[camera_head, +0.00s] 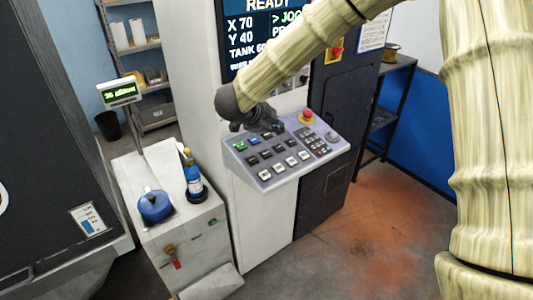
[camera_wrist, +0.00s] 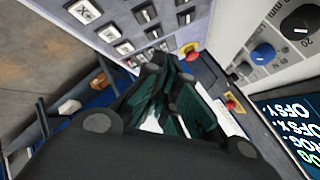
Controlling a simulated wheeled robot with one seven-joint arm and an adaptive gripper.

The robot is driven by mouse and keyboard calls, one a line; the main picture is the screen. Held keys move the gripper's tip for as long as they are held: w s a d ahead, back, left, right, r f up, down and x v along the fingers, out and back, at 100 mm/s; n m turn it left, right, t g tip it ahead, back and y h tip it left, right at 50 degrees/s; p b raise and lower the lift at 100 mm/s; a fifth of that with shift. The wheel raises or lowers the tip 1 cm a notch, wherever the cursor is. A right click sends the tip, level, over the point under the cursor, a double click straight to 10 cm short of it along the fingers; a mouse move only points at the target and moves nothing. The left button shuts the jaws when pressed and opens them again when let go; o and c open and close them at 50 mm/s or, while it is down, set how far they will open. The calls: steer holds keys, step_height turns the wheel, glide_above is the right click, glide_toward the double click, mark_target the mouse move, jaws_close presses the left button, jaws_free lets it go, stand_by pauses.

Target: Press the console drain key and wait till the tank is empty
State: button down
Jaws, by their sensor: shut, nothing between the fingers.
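I cannot read which key is drain. My gripper (camera_head: 264,127) is shut and empty over the panel's upper rear part. In the wrist view its dark green fingers (camera_wrist: 172,92) cover part of the keys, so contact is unclear. The tank's inside is not visible.
A white cabinet (camera_head: 195,225) at left carries a blue lidded pot (camera_head: 155,206), a blue bottle (camera_head: 193,180) and a small green display (camera_head: 121,93). A dark machine with a level label (camera_head: 88,218) stands far left. Open floor (camera_head: 345,245) lies before the console.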

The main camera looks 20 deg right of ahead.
steer(key=shift+f, duration=0.1)
steer(key=b, duration=0.5)
glide_above(266, 154)
steer(key=s+d, duration=0.1)
steer(key=s, duration=0.1)
step_height(266, 154, down, 6)
steer(key=shift+w+f, duration=0.1)
steer(key=shift+f, duration=0.05)
steer(key=shift+w+f, duration=0.25)
steer(key=shift+f, duration=0.8)
steer(key=shift+f, duration=0.1)
steer(key=shift+w+a+f, duration=0.1)
steer(key=shift+f, duration=0.2)
steer(key=shift+f+b, duration=0.3)
steer(key=shift+f, duration=0.05)
stand_by(0.9)
stand_by(0.4)
steer(key=shift+r+p, duration=0.7)
steer(key=shift+r, duration=0.1)
